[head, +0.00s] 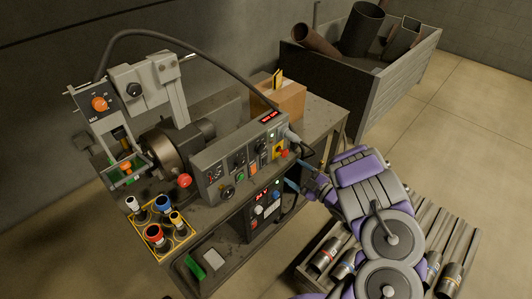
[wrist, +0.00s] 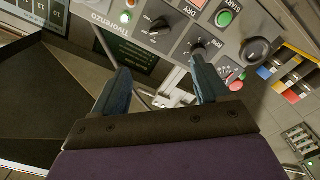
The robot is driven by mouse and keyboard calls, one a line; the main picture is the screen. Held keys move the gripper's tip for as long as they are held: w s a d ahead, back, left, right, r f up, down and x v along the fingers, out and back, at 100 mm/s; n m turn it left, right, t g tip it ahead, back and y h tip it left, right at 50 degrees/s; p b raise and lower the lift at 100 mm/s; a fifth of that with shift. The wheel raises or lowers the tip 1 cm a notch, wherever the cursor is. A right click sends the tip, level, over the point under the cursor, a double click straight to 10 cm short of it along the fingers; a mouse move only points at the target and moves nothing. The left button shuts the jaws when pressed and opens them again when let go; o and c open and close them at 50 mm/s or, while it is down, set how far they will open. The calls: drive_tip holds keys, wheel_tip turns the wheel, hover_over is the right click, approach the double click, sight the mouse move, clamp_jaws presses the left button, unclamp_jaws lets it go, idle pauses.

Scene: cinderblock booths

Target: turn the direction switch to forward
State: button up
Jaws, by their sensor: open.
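The grey control panel (head: 228,172) stands on the workbench with several knobs and buttons. The wrist view shows a panel (wrist: 180,50) close up and tilted, with labels including START, DRY and RPM. It has a black pointer knob (wrist: 158,26) and a second black knob (wrist: 198,47) by the RPM label.
A lower box (head: 266,212) with a red display sits under the panel. A yellow tray (head: 163,258) with coloured holders stands at the bench's front left. A cardboard box (head: 285,100) is behind the panel. A scrap bin (head: 395,90) stands behind right.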

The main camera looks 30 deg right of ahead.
sight(263, 150)
drive_tip(key=b+x, duration=0.1)
drive_tip(key=x, duration=1.4)
drive_tip(key=shift+w+f, duration=0.1)
drive_tip(key=shift+w, duration=0.15)
drive_tip(key=c, duration=1.1)
